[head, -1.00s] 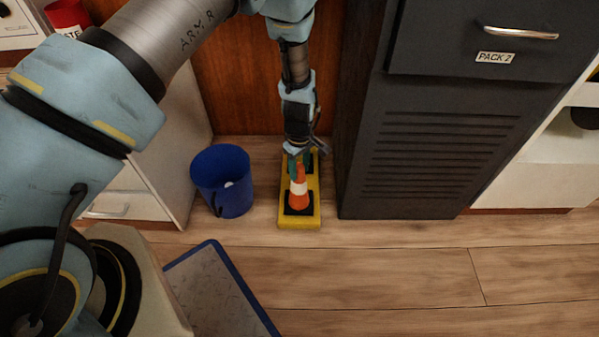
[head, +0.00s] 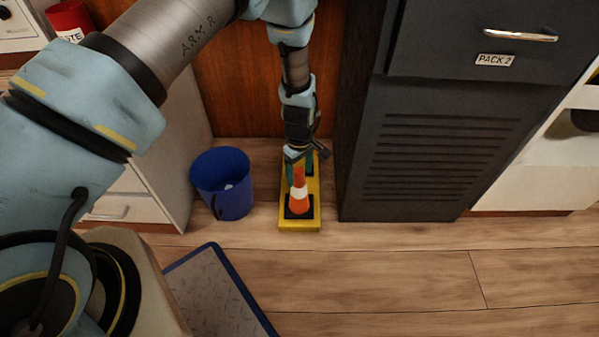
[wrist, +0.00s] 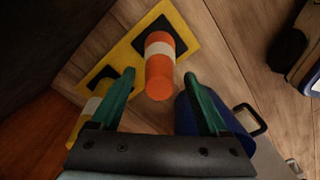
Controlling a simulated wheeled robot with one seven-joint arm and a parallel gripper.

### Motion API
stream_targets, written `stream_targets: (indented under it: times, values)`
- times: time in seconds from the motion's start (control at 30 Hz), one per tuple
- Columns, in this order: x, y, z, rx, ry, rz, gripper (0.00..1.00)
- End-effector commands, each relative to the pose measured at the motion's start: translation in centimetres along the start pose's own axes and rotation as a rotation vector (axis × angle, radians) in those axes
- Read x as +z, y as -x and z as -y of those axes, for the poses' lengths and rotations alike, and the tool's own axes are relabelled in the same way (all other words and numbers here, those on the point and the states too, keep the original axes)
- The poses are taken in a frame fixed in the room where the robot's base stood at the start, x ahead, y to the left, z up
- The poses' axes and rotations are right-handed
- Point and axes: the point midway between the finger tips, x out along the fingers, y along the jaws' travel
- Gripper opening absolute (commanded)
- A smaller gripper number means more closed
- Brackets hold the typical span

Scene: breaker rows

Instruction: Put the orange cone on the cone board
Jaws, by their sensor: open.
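The orange cone (head: 299,194) with a white band stands upright on the near black square of the yellow cone board (head: 300,226) on the floor. In the wrist view the cone (wrist: 159,68) sits beyond my fingertips, on a black patch of the board (wrist: 124,48). My gripper (head: 299,160) is open, with green fingers just above and behind the cone's tip. In the wrist view the open gripper (wrist: 160,78) has a gap between its fingers and neither finger grips the cone. The board's far end is partly hidden by my gripper. A pale yellowish shape there is unclear.
A blue bin (head: 222,184) stands left of the board. A dark cabinet (head: 430,160) stands close on its right, and a wood panel (head: 240,80) is behind. A blue-edged mat (head: 222,290) lies at front left. The floor at front right is clear.

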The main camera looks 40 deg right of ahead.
Motion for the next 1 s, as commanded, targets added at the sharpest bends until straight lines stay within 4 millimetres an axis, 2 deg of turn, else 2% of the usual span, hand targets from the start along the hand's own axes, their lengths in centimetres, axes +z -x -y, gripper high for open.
stream_targets:
  times: [0.4,0.53,0.7,1.0]
  values:
    - [0.0,8.3,-0.1,0.002,0.000,-0.001,0.78]
    - [0.0,10.3,-0.1,0.002,-0.001,-0.001,0.78]
    - [0.0,11.6,0.0,0.001,-0.001,0.000,0.78]
    - [-0.1,11.9,0.0,0.001,0.000,0.000,0.78]
